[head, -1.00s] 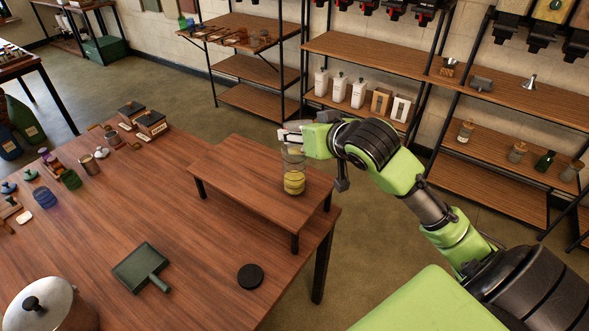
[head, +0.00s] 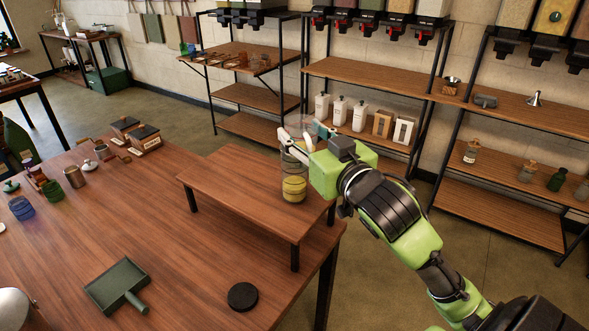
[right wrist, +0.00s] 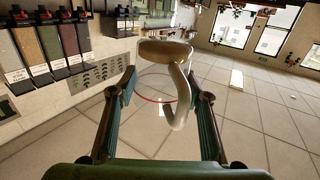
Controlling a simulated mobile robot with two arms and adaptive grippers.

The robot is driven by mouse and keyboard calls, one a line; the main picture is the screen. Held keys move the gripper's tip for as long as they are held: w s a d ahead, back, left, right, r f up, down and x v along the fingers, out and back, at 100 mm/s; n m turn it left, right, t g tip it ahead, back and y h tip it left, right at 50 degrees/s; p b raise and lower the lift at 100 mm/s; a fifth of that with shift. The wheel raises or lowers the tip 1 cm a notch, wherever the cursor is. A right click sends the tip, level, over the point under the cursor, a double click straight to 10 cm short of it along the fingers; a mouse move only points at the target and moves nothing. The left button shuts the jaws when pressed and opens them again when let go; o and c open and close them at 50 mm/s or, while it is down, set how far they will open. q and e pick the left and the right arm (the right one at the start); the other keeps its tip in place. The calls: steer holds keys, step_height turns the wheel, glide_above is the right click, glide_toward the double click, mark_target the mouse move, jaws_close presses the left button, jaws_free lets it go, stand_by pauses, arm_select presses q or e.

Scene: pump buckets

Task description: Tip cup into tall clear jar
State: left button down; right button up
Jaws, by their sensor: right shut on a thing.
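The tall clear jar (head: 293,188) stands upright on the small raised wooden stand (head: 235,185), with yellow contents in its lower part. My right gripper (head: 305,140) is just above and beside the jar's top, partly hiding its rim. In the right wrist view, a cup (right wrist: 165,50) with a pale curved handle and a tan round part lies between the fingers, and the gripper is shut on it. A thin red arc shows near the handle. In the head view I cannot clearly make out the cup's tilt or whether it touches the jar.
A black round lid (head: 243,296) and a green dustpan-like scoop (head: 117,286) lie on the table (head: 180,260). Several small jars and boxes stand at its left. Shelves with white bottles (head: 340,110) stand behind. The stand's left half is clear.

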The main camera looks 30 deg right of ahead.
steer(key=shift+s, duration=0.1)
steer(key=shift+r, duration=0.1)
stand_by(0.3)
step_height(320, 180, up, 3)
steer(key=p, duration=0.3)
steer(key=shift+p, duration=0.35)
